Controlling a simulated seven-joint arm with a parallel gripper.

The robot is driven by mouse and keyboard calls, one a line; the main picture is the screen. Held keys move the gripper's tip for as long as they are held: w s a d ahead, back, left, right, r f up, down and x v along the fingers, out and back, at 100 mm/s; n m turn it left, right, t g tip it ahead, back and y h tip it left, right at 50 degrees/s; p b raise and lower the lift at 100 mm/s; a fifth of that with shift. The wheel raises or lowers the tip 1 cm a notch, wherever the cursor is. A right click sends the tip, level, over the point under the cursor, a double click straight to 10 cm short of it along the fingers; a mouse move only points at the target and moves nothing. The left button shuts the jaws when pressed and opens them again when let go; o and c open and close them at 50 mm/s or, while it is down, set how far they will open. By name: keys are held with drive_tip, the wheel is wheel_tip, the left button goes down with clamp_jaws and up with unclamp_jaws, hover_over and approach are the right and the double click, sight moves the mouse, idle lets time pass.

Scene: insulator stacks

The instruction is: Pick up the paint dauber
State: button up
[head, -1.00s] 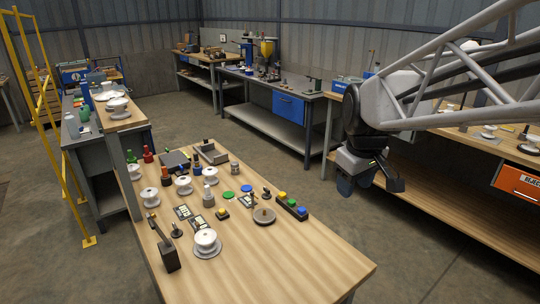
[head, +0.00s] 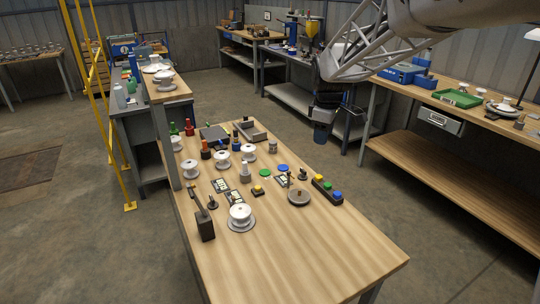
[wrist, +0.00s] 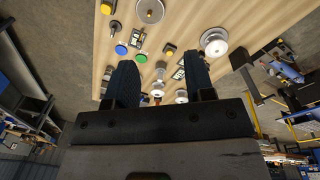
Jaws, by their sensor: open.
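Several small bottle-like items stand upright on the near wooden table; I cannot tell for sure which is the paint dauber. They are a green one (head: 174,129), a red one (head: 189,128), an orange-bodied one with a dark top (head: 205,150), a dark-topped one with an orange lower part (head: 236,141) and a pale one (head: 244,172). My gripper (head: 322,130) hangs beyond the table's far right side, away from them all. In the wrist view its two dark fingers (wrist: 161,82) are spread with nothing held between them. They hide part of the tabletop there.
The near table (head: 300,250) also bears white insulators (head: 240,215), a dark upright block (head: 205,226), a round grey disc (head: 299,198) and a button box (head: 327,190). Its front right is clear. A grey tray (head: 250,133) lies at the back. A right bench (head: 440,185) stands apart.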

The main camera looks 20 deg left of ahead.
drive_tip(key=w+a+f+n, duration=0.3)
drive_tip(key=w+a+f, duration=0.1)
drive_tip(key=a, duration=0.3)
drive_tip(key=w+a+f+n, duration=0.2)
drive_tip(key=w+a+f, duration=0.25)
drive_tip(key=a, duration=0.25)
drive_tip(key=n+g, duration=0.1)
drive_tip(key=n, duration=0.5)
hover_over(245, 162)
wheel_tip(245, 162, down, 12)
drive_tip(key=shift+r, duration=0.25)
drive_tip(key=shift+f, duration=0.1)
drive_tip(key=shift+f, duration=1.25)
drive_tip(key=shift+a+f, duration=0.1)
drive_tip(key=shift+f, duration=2.5)
